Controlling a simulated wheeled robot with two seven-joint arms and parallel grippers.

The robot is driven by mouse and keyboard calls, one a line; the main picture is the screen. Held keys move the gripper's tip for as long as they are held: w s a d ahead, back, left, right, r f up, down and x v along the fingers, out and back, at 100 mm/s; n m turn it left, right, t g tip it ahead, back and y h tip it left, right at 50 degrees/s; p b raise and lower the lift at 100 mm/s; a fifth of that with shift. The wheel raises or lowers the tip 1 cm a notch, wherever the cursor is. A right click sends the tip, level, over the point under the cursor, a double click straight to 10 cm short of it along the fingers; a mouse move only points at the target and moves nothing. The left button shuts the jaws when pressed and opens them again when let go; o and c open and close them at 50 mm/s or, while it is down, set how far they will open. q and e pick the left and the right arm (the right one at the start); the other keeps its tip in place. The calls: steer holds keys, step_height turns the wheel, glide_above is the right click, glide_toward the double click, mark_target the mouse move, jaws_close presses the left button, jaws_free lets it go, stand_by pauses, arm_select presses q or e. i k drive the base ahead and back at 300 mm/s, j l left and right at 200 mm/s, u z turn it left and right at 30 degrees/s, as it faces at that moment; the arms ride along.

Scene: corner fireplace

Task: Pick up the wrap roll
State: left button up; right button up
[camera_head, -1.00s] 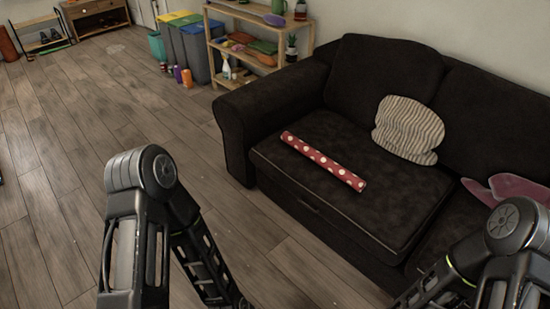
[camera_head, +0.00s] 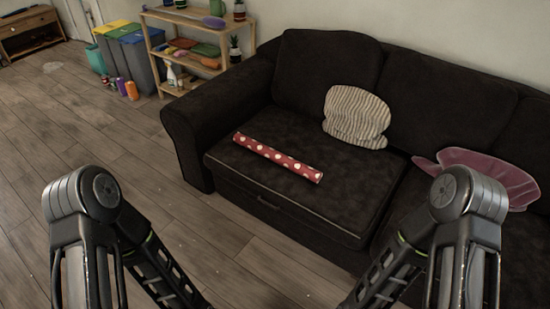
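The wrap roll (camera_head: 278,158) is a red tube with white dots. It lies on the left seat cushion of a dark sofa (camera_head: 300,215), slanting from upper left to lower right. Nothing touches it except the cushion. Both my arms show in the lower part of the view, left and right, with their forearms running down out of the frame. Neither gripper is in view, so their fingers are hidden. The arms are in front of the sofa, apart from the roll.
A striped pillow (camera_head: 356,117) leans on the sofa behind the roll. A pink leaf-shaped object (camera_head: 487,176) lies on the right seat. A wooden shelf (camera_head: 197,50), bins (camera_head: 137,58) and small bottles (camera_head: 132,91) stand beyond the sofa's left arm. The wooden floor (camera_head: 60,135) at left is clear.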

mark_target(297, 167)
steer(key=i+z, duration=0.1)
steer(key=z, duration=0.3)
steer(key=i+z, duration=0.1)
steer(key=z, duration=0.3)
steer(key=i+j+z, duration=0.2)
steer(key=i+j, duration=0.3)
steer(key=i+j+z, duration=0.2)
steer(key=i+j, duration=0.3)
steer(key=i+j+z, duration=0.2)
steer(key=i+j, duration=0.25)
steer(key=j, duration=0.2)
